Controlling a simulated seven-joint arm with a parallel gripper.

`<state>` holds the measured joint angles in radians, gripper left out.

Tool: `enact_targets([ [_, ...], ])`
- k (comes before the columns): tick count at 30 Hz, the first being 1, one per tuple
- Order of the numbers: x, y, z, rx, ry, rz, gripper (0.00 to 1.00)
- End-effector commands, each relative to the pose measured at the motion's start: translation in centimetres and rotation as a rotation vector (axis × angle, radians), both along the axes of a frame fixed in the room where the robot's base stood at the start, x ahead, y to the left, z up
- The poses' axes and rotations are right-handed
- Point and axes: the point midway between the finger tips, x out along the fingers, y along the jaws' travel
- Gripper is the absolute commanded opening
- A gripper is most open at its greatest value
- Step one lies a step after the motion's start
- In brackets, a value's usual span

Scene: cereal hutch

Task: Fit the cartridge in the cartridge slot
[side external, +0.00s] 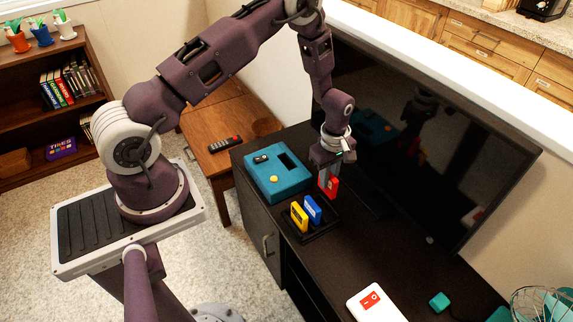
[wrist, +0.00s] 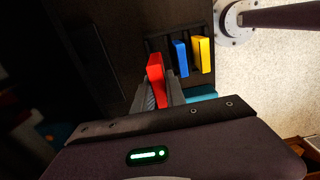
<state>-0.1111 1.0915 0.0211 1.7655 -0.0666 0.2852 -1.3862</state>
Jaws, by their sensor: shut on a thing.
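A red cartridge (side external: 333,187) is held upright between the fingers of my gripper (side external: 327,178). In the wrist view the red cartridge (wrist: 155,67) sticks out beyond the two fingertips (wrist: 160,90). My gripper is shut on it, above the dark cabinet top, right of the teal console. The teal console (side external: 272,188) has a dark rectangular slot (side external: 288,163) in its top, empty as far as I can see. The console is almost wholly hidden in the wrist view.
A black rack (side external: 322,230) in front of the console holds a yellow cartridge (side external: 299,216) and a blue cartridge (side external: 312,209). A large television (side external: 420,140) stands close behind my gripper. A white box (side external: 375,302) and a small teal block (side external: 439,301) lie further right.

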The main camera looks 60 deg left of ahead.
Motion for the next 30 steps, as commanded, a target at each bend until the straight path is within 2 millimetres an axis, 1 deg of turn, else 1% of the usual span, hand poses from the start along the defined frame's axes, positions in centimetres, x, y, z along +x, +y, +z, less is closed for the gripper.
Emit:
enact_targets([
  [5,0.0,0.0,0.0,0.0,0.0,0.0,0.0],
  [8,0.2,1.0,0.0,0.0,0.0,0.003,0.0],
  [11,0.7,4.0,0.1,0.001,-0.002,0.008,0.0],
  [14,0.9,8.3,0.3,0.001,-0.001,0.01,0.0],
  [15,0.9,10.2,0.4,0.001,-0.003,0.011,0.0],
  [17,0.7,13.0,0.6,0.001,-0.002,0.01,0.0],
  [18,0.5,14.7,0.7,0.001,-0.002,0.01,0.0],
  [21,-0.2,18.1,0.9,0.001,-0.002,0.006,0.0],
  [24,-0.7,20.0,1.0,0.0,0.0,0.003,0.0],
  [25,-0.8,20.3,1.0,0.0,0.0,0.002,0.0],
  [28,-0.9,20.6,0.5,0.0,0.001,-0.001,0.0],
  [30,-0.9,20.6,-0.2,-0.001,0.002,-0.001,0.0],
])
